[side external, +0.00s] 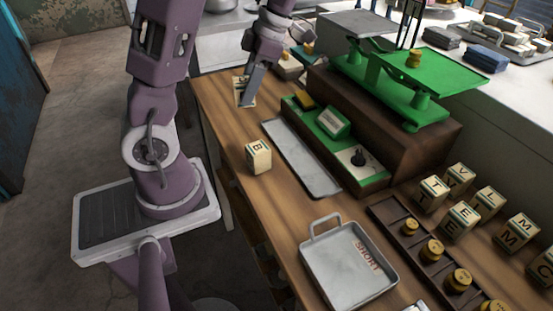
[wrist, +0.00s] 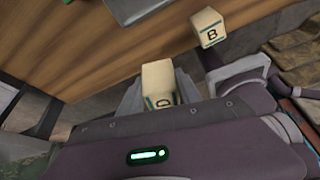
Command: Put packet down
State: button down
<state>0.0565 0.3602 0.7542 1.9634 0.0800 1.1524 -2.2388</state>
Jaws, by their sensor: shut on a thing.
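My gripper (side external: 246,97) is at the far left part of the wooden table, shut on a cream packet (side external: 239,88) with a dark letter. In the wrist view this packet (wrist: 157,75) sits between the two grey fingers (wrist: 158,97), with a teal stripe and a letter that looks like D. The fingers hide its sides, and I cannot tell whether its underside touches the table. Another cream packet, marked B (side external: 258,157), stands alone on the table nearer the side camera; it also shows at the upper right of the wrist view (wrist: 209,28).
A metal tray marked SHORT (side external: 322,272) lies at the front. A long metal plate (side external: 303,160) lies beside the green-topped box (side external: 335,122) with the green scale (side external: 440,68). Several lettered packets (side external: 458,222) and a weight rack (side external: 395,212) are at right. Bare wood surrounds packet B.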

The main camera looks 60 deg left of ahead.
jog(key=f+n, duration=0.1)
jog(key=s+f+n+h, duration=0.1)
jog(key=shift+s+d+n, duration=0.1)
jog(key=shift+s+n, duration=0.1)
jog(key=shift+n, duration=0.2)
notch_tip(320, 180, down, 9)
jog(key=shift+r, duration=0.1)
jog(key=c, duration=0.8)
grip_release()
jog(key=shift+c, duration=0.2)
